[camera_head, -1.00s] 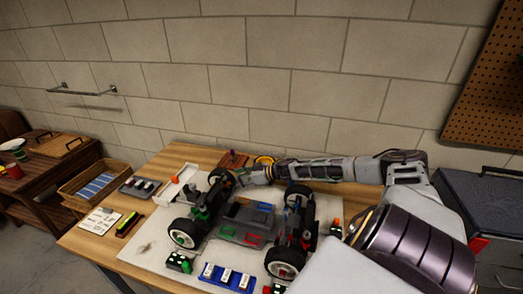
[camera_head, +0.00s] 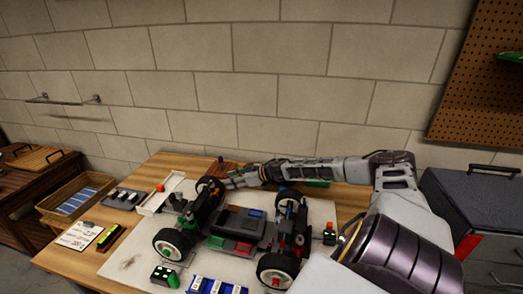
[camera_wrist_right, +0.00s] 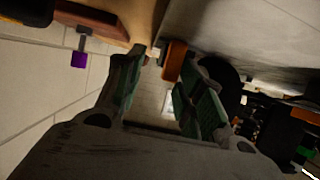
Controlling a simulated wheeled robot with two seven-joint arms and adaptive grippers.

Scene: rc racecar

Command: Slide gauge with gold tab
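I cannot make out a gauge with a gold tab for certain. My right gripper (camera_head: 229,182) is at the back of the table, beside the car's rear wheel (camera_head: 209,188). In the right wrist view my right gripper (camera_wrist_right: 160,88) has its green-padded fingers apart. An orange block (camera_wrist_right: 175,60) shows between and beyond the fingertips; I cannot tell whether it touches one. A white tray (camera_head: 152,206) with an orange piece (camera_head: 159,187) lies left of the car. A brown block with a purple knob (camera_wrist_right: 78,59) is left of the fingers. My left gripper is out of view.
The racecar chassis (camera_head: 240,222) stands on a pale mat (camera_head: 128,262). A blue holder (camera_head: 216,287) and a green-and-black block (camera_head: 163,276) lie in front. A card (camera_head: 79,235), a grey tray (camera_head: 124,199) and a wicker basket (camera_head: 76,198) are left.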

